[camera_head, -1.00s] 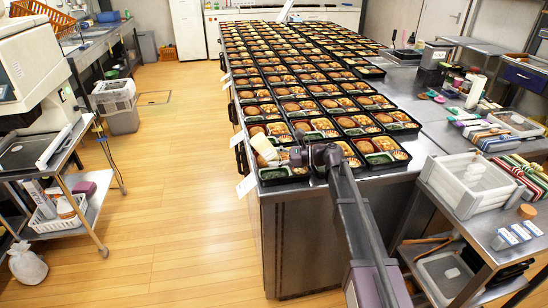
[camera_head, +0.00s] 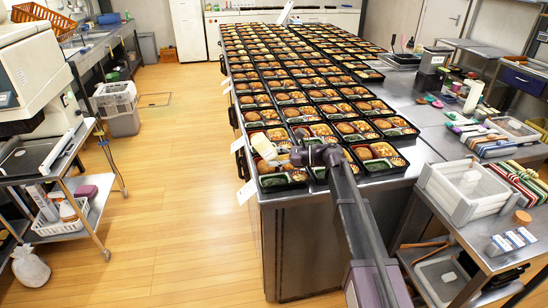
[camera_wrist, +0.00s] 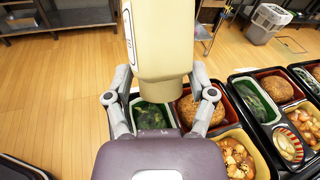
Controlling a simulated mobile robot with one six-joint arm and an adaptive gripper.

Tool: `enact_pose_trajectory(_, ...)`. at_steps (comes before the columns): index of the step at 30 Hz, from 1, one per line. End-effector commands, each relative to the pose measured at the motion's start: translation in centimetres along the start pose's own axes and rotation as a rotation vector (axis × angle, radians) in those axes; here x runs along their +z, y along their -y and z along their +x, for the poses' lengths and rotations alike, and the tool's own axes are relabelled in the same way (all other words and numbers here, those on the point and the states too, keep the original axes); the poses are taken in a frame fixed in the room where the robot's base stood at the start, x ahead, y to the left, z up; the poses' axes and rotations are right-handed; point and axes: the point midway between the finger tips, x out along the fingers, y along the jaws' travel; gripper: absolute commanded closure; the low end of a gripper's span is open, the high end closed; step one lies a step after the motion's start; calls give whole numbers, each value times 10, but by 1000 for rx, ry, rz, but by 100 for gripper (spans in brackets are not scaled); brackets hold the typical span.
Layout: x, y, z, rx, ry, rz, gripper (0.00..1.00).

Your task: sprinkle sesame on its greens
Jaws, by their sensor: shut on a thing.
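My gripper (camera_wrist: 160,98) is shut on a cream-coloured shaker (camera_wrist: 160,30), held tilted above the trays. In the head view the shaker (camera_head: 264,147) is at the near left corner of the counter, beside my gripper (camera_head: 292,157). Below it is the corner bento tray (camera_head: 286,188). Its greens (camera_wrist: 150,115) lie in a green compartment, partly hidden by the shaker and my gripper in the wrist view; they also show in the head view (camera_head: 273,181). A brown round patty (camera_wrist: 192,108) lies beside them. I cannot tell whether sesame lies on the greens.
Many similar filled trays (camera_head: 300,65) stand in close rows behind and to the right. A neighbouring tray (camera_wrist: 238,77) is close to my gripper. Open wooden floor (camera_head: 170,220) lies to the left.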

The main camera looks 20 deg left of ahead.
Motion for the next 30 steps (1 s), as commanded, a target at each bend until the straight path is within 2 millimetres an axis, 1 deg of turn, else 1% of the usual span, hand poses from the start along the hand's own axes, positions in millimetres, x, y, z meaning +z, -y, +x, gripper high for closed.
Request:
enact_pose_trajectory(11, 0, 0, 0, 0, 0, 0, 38)
enact_pose_trajectory(14, -5, -1, 1, 0, 0, 0, 38)
enact_pose_trajectory(21, -26, -5, 3, 0, 0, 0, 38)
enact_pose_trajectory(24, -33, -6, 4, 0, 0, 0, 38)
enact_pose_trajectory(30, -34, -6, 4, 0, 0, 0, 38)
